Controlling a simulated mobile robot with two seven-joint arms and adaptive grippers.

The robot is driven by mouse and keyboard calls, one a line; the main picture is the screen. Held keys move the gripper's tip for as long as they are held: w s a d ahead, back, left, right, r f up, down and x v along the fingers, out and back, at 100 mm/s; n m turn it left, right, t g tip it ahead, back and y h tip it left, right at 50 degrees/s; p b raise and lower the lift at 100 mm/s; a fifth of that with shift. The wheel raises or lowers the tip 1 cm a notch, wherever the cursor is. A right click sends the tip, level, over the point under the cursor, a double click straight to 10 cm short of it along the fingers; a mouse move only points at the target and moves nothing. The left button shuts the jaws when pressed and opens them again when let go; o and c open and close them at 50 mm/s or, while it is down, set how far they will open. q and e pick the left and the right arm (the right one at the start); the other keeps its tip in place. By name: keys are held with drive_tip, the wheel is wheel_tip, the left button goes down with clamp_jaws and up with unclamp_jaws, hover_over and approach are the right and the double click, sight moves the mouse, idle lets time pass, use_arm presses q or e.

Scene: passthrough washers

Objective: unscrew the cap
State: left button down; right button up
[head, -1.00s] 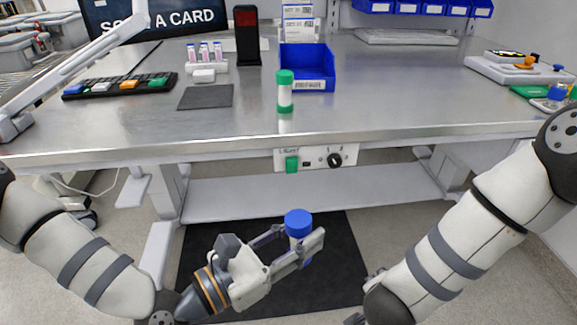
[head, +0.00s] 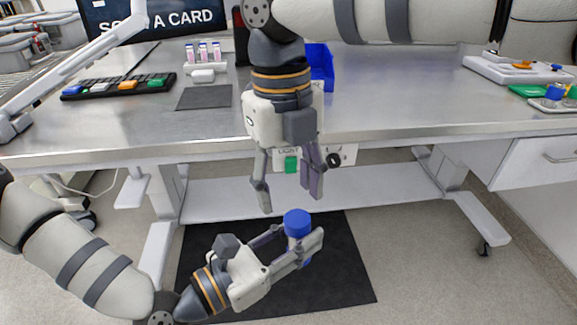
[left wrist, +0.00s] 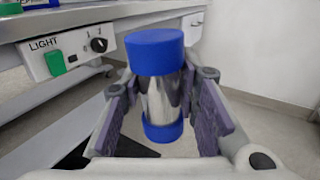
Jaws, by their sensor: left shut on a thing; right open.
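A small container with a blue cap (head: 297,223) is held upright in front of the bench, above the dark floor mat. In the left wrist view its blue cap (left wrist: 155,52), silvery body (left wrist: 162,97) and blue base (left wrist: 163,131) show. My left gripper (head: 300,241) is shut on the container's body, with the cap clear above the fingers. My right gripper (head: 290,202) is open and empty, pointing down just above the cap, its fingers apart. In the picture it hangs slightly left of the cap. I cannot tell the exact depth gap between them.
The bench (head: 400,115) stands behind both grippers, with a light-switch panel (head: 345,154) on its front edge. A blue bin (head: 320,66) is partly hidden by my right arm. A keyboard-like row of coloured keys (head: 120,86) and a dark pad (head: 205,97) lie left.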

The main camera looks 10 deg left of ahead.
sight(289, 219)
wheel_tip(289, 219, down, 5)
drive_tip(key=shift+d, duration=0.15)
drive_tip(key=shift+c, duration=0.2)
drive_tip(key=shift+s, duration=0.15)
drive_tip(key=c, duration=1.2)
drive_tip(key=shift+o, duration=0.2)
drive_tip(key=n, duration=0.2)
drive_tip(key=shift+s+n, duration=0.2)
drive_tip(key=shift+n, duration=0.1)
use_arm(q)
drive_tip(key=shift+r, duration=0.1)
drive_tip(key=shift+w, duration=0.1)
use_arm(e)
drive_tip(key=shift+r, duration=0.2)
use_arm(q)
drive_tip(key=shift+f, duration=0.25)
use_arm(e)
drive_tip(key=shift+w+r, duration=0.15)
drive_tip(key=shift+r, duration=0.65)
clamp_jaws()
use_arm(q)
drive_tip(key=shift+r, duration=0.1)
use_arm(e)
drive_tip(key=shift+r, duration=0.2)
